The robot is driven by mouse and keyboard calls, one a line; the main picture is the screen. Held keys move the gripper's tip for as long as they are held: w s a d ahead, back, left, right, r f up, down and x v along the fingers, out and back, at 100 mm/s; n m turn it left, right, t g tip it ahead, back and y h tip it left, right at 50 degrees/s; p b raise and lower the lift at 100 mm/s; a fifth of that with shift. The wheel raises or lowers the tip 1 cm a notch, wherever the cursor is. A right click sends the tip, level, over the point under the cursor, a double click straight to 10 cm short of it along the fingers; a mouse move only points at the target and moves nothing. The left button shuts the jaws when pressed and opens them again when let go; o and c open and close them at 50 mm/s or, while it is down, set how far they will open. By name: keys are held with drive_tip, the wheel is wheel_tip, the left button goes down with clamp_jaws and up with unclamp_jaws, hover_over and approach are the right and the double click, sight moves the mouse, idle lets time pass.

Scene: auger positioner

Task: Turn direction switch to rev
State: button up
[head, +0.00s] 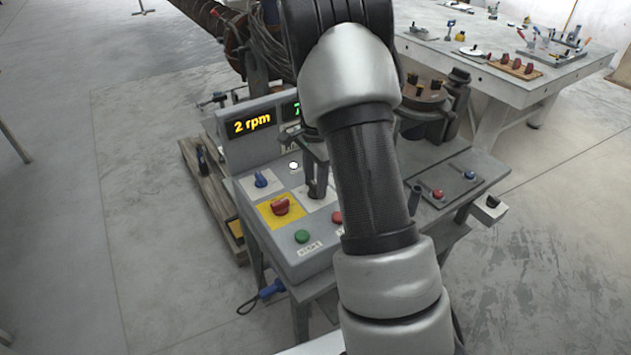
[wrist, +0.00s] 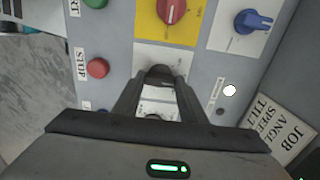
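A black knob (wrist: 159,74) on a white plate of the control panel shows at the fingertips in the wrist view; I take it to be the direction switch. Its markings are mostly covered, so its setting cannot be read. My gripper (wrist: 160,82) points down at the panel with one finger on each side of the knob. I cannot tell whether the fingers touch it. In the head view my gripper (head: 316,190) is over the same plate, right of the red knob, and the switch is hidden behind it.
A red knob (head: 281,206) on a yellow plate and a blue knob (head: 261,179) sit close to my gripper. Green (head: 302,236) and red (head: 337,217) push buttons are near the panel's front. A display (head: 252,123) reads 2 rpm. A workbench (head: 440,50) stands behind.

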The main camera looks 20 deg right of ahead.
sight(315, 185)
drive_tip(key=shift+n, duration=0.4)
drive_tip(key=n, duration=0.3)
drive_tip(key=shift+n, duration=2.5)
drive_tip(key=o, duration=1.1)
drive_tip(key=shift+r, duration=0.1)
wheel_tip(315, 185, up, 17)
drive_tip(key=shift+r+p, duration=0.15)
drive_tip(key=shift+p, duration=0.3)
